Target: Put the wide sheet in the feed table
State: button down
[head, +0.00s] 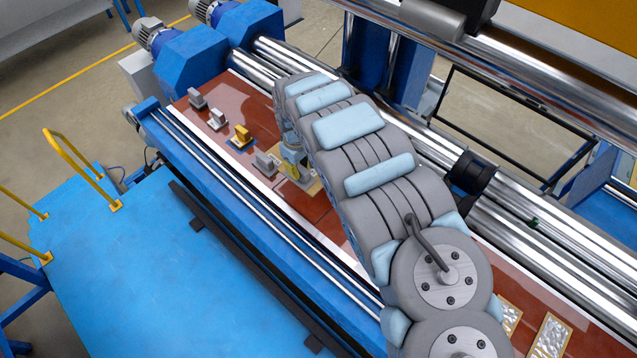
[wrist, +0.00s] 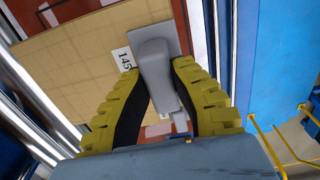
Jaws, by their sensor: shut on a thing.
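A tan sheet with a grid pattern (wrist: 85,75) and a white label reading 145 fills the upper left of the wrist view. My gripper (wrist: 157,72) has its yellow fingers on either side of a grey handle (wrist: 155,58), shut on it. The handle rises from a flat grey plate beside the label. In the head view my gripper (head: 293,172) is low over the red-brown feed table (head: 325,215), with a small tan patch beneath it. My arm hides most of that area, and I cannot tell whether the sheet touches the table.
Two grey handled blocks (head: 197,99) (head: 217,119), a yellow one (head: 241,136) and another grey one (head: 265,162) stand in a row on the table. Tan plates (head: 550,338) lie at lower right. Long steel rollers (head: 500,225) run behind; a blue platform (head: 150,265) lies in front.

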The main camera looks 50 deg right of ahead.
jog(key=shift+s+d+f, duration=0.1)
jog(key=shift+s, duration=0.05)
notch_tip(320, 180, down, 2)
jog(key=shift+f, duration=0.2)
jog(key=shift+f+p, duration=0.35)
jog(key=shift+f, duration=1.65)
jog(key=shift+f, duration=0.15)
jog(key=shift+f, duration=1.55)
jog(key=shift+f, duration=0.1)
jog(key=c, duration=1)
grip_release()
jog(key=shift+c, duration=0.2)
